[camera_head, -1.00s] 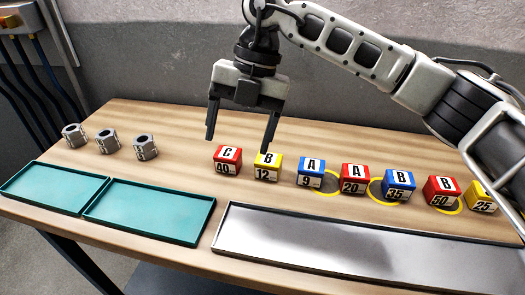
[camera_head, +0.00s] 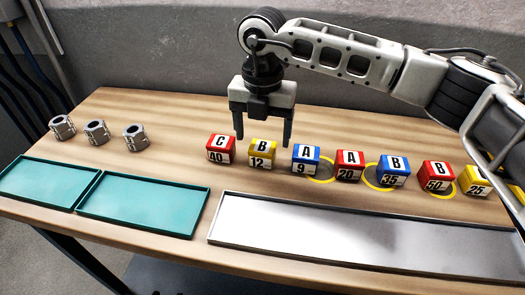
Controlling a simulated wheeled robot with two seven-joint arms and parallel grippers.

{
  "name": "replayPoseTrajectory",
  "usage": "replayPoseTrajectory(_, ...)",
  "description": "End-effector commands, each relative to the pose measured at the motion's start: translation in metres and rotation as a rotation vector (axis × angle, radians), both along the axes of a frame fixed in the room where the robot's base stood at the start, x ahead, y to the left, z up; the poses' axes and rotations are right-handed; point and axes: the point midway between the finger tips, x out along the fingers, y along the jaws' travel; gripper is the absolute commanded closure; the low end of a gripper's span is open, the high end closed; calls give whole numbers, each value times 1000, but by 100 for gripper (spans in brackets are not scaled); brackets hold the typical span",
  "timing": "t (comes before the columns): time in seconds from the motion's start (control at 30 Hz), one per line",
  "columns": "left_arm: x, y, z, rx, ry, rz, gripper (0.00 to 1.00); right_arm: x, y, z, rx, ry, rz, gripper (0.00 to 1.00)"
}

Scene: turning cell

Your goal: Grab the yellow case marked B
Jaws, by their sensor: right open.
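The yellow case marked B (camera_head: 262,154), with 12 on its front, stands in the row of cases on the wooden table. A red case marked C (camera_head: 221,149) is close on its left, and a blue case marked A (camera_head: 305,159) is on its right. My right gripper (camera_head: 262,142) is open, pointing down, with its fingers to the left and right of the yellow case in the picture. Its fingertips are near the height of the case's top. I cannot tell whether they touch anything. The left gripper is not in view.
More cases stand to the right: red A (camera_head: 349,166), blue B (camera_head: 394,171), red B (camera_head: 436,176) and a yellow one (camera_head: 475,181). Several grey metal nuts (camera_head: 97,132) stand at left. Two teal trays (camera_head: 142,205) and a long metal tray (camera_head: 350,235) lie along the front.

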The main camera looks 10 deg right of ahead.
Motion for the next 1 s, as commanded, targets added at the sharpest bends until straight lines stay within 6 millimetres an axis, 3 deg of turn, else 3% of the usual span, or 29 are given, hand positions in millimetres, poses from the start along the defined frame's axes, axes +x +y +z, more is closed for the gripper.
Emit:
replayPoseTrajectory(0.17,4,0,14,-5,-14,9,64,1,0,-25,-2,5,0,25)
replayPoseTrajectory(0.3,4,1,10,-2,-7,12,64,2,0,-43,-1,4,-1,25)
replayPoseTrajectory(0.57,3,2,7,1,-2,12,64,2,0,-48,0,1,0,25)
replayPoseTrajectory(0.6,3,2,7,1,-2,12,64,2,0,-48,0,1,0,28)
replayPoseTrajectory(0.77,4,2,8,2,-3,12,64,2,0,-48,0,1,0,73)
replayPoseTrajectory(0.8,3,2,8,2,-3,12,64,2,0,-48,0,1,0,78)
replayPoseTrajectory(1.0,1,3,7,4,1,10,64,2,0,-47,0,1,0,78)
